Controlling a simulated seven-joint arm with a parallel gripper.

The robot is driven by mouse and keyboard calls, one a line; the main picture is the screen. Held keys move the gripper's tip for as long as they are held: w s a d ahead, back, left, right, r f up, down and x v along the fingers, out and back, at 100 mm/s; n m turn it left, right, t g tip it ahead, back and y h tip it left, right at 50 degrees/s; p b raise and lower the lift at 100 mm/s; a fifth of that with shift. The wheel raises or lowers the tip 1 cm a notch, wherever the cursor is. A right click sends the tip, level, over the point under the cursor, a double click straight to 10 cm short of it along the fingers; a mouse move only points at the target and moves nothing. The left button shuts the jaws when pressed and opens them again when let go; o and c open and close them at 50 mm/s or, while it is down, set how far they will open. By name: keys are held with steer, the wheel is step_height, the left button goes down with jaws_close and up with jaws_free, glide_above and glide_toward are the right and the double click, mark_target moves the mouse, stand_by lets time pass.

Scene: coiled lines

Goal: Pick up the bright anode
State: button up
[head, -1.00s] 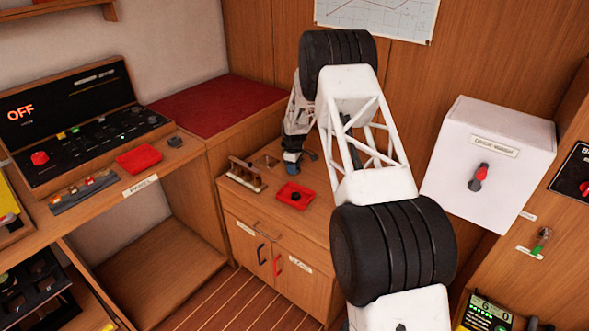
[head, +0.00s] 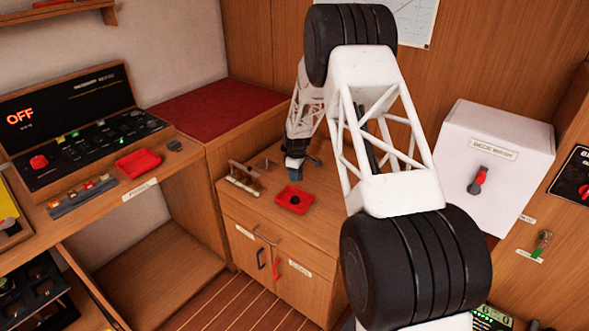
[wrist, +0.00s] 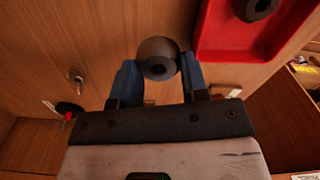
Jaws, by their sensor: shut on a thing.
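The bright anode (wrist: 157,60) is a round grey metal piece with a dark hole in its middle, seen between the blue fingertips in the wrist view. My gripper (wrist: 155,78) is shut on it, one finger on each side. In the head view my gripper (head: 294,170) is over the wooden cabinet top, just behind the red tray; the held anode cannot be made out there. A darker round piece with a hole (wrist: 257,6) lies in the red tray (wrist: 235,45), to the upper right in the wrist view.
The red tray also shows in the head view (head: 283,206). A wooden rack (head: 244,180) stands left of my gripper. A white box with a switch (head: 487,165) is on the right. A control console (head: 75,135) and another red tray (head: 138,163) are on the left.

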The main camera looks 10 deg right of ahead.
steer(key=shift+s+d+r, duration=0.1)
steer(key=shift+s+r, duration=0.1)
steer(key=shift+s, duration=2)
steer(key=shift+s+d+r, duration=0.1)
steer(key=shift+s+r, duration=0.1)
steer(key=shift+s, duration=1.95)
steer(key=shift+w, duration=0.1)
steer(key=w+a+r, duration=0.1)
steer(key=w+a, duration=0.3)
steer(key=w, duration=0.4)
steer(key=w+a+r, duration=0.1)
steer(key=w+a, duration=0.3)
steer(key=w, duration=0.4)
steer(key=w+a+r+n, duration=0.1)
steer(key=w+a, duration=0.3)
steer(key=w, duration=0.4)
steer(key=shift+w+a+r, duration=0.2)
steer(key=shift+w+r, duration=0.1)
steer(key=shift+r, duration=0.2)
steer(key=shift+f, duration=0.2)
glide_above(266, 164)
steer(key=shift+s+a+f, duration=0.1)
steer(key=shift+f, duration=2.05)
steer(key=shift+f, duration=1.5)
